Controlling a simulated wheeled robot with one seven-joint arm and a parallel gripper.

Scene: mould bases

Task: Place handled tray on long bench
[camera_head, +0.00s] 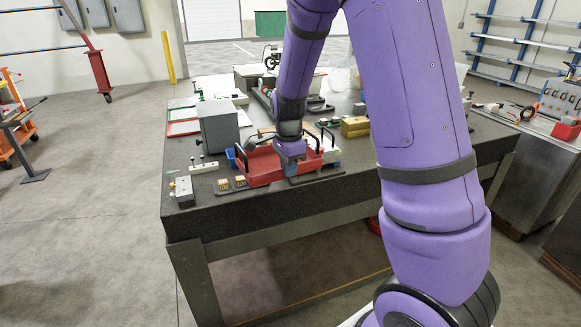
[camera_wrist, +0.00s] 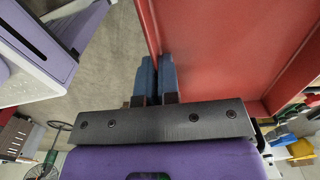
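The handled tray (camera_head: 265,177) is red with dark upright handles. In the head view it is at the front of the long bench (camera_head: 225,208), a dark-topped table; whether it rests on the top or is just above it I cannot tell. My gripper (camera_head: 290,165) reaches down to its front wall. In the wrist view the tray (camera_wrist: 220,45) fills the upper right. The blue fingertips of my gripper (camera_wrist: 157,78) are close together on either side of the tray's wall, shut on it.
A grey box (camera_head: 218,126) stands left of the tray, with a blue bin (camera_head: 231,157) between. Small metal blocks (camera_head: 184,190) lie at the bench's front left. Brass-coloured blocks (camera_head: 355,126) are behind right.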

